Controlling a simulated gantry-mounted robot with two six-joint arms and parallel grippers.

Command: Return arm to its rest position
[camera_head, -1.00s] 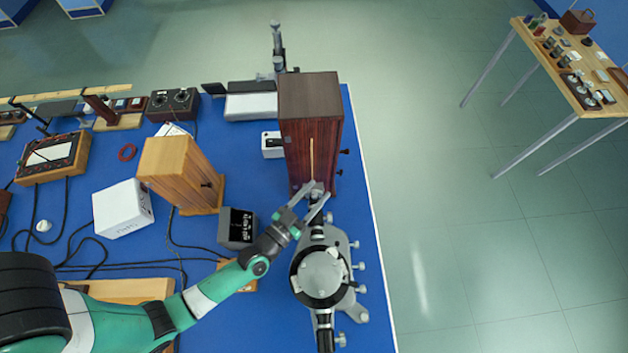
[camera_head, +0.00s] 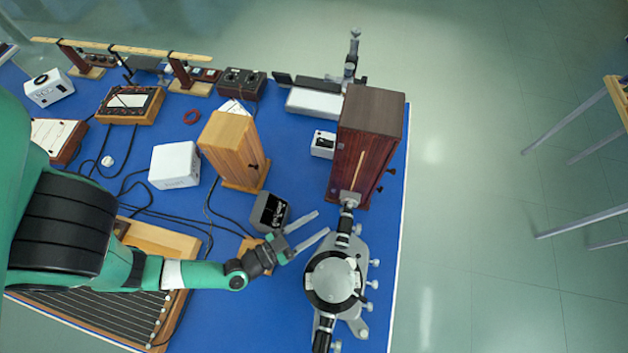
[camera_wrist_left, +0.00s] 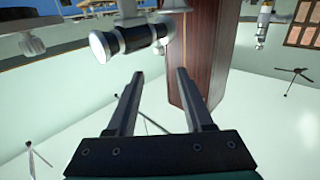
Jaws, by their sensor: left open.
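My left arm (camera_head: 210,275) is green and comes in from the left in the head view. Its gripper (camera_head: 318,226) is open and empty, with the two fingers spread and pointing toward the spectrometer (camera_head: 333,282). The fingertips are near the spectrometer's upper tube, at its left side. In the left wrist view the open gripper (camera_wrist_left: 160,85) shows nothing between its fingers. A black and silver tube (camera_wrist_left: 130,40) lies just beyond the fingertips, and a dark wooden housing (camera_wrist_left: 198,55) stands behind it. My right gripper is not seen.
The tall dark wooden box (camera_head: 370,130) stands behind the spectrometer. A small dark grey box (camera_head: 268,212), a lighter wooden box (camera_head: 232,150) and a white box (camera_head: 175,166) stand left of it. Cables run across the blue bench top (camera_head: 225,320). Open floor lies to the right.

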